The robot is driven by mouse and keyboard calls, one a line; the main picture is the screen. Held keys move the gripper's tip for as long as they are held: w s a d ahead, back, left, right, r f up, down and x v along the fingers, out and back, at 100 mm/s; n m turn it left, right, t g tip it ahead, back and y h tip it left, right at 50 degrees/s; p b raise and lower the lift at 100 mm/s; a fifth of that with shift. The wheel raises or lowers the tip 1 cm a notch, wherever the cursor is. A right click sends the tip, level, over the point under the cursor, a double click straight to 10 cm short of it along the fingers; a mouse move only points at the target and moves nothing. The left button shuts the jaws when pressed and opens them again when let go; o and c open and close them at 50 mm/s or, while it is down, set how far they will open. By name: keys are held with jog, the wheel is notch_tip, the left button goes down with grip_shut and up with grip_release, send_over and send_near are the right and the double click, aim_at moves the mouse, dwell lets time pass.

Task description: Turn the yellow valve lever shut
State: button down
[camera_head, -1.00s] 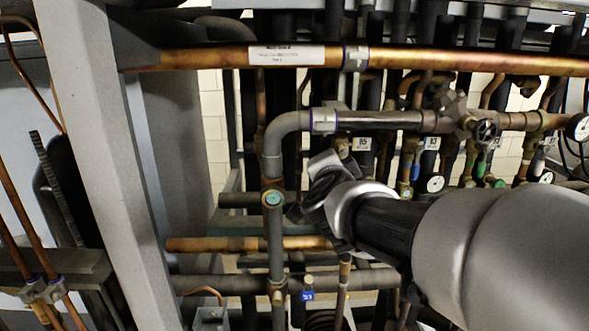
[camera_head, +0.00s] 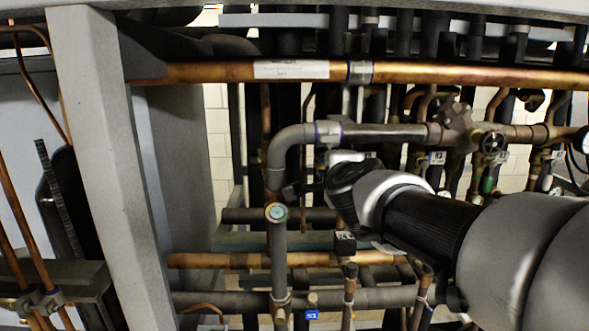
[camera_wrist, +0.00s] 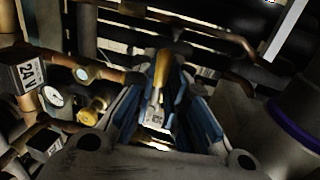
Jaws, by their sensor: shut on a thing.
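The yellow valve lever (camera_wrist: 161,72) shows in the wrist view as a narrow yellow bar, upright in the picture, with a pale, marked lower part. My gripper (camera_wrist: 164,80) has its blue-sided fingers on either side of the lever and is shut on it. In the head view, my dark gripper (camera_head: 306,191) reaches in among the pipes, just right of the vertical grey pipe. My wrist and the pipes hide the lever there, and I cannot make out its valve body.
A grey elbow pipe (camera_head: 283,148) and a round teal-faced fitting (camera_head: 276,212) are close to my gripper. A long copper pipe (camera_head: 210,72) crosses above. In the wrist view, a gauge (camera_wrist: 53,96), a yellow cap (camera_wrist: 92,109) and a labelled tag (camera_wrist: 28,74) crowd the left.

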jog(key=shift+r, duration=0.1)
jog(key=c, duration=1.6)
grip_release()
jog(key=shift+s, duration=0.1)
jog(key=s, duration=0.4)
jog(key=s+r, duration=0.1)
jog(key=s, duration=0.2)
jog(key=s+r, duration=0.1)
jog(key=s, duration=0.3)
jog(key=shift+s+r, duration=0.1)
jog(key=shift+s, duration=0.2)
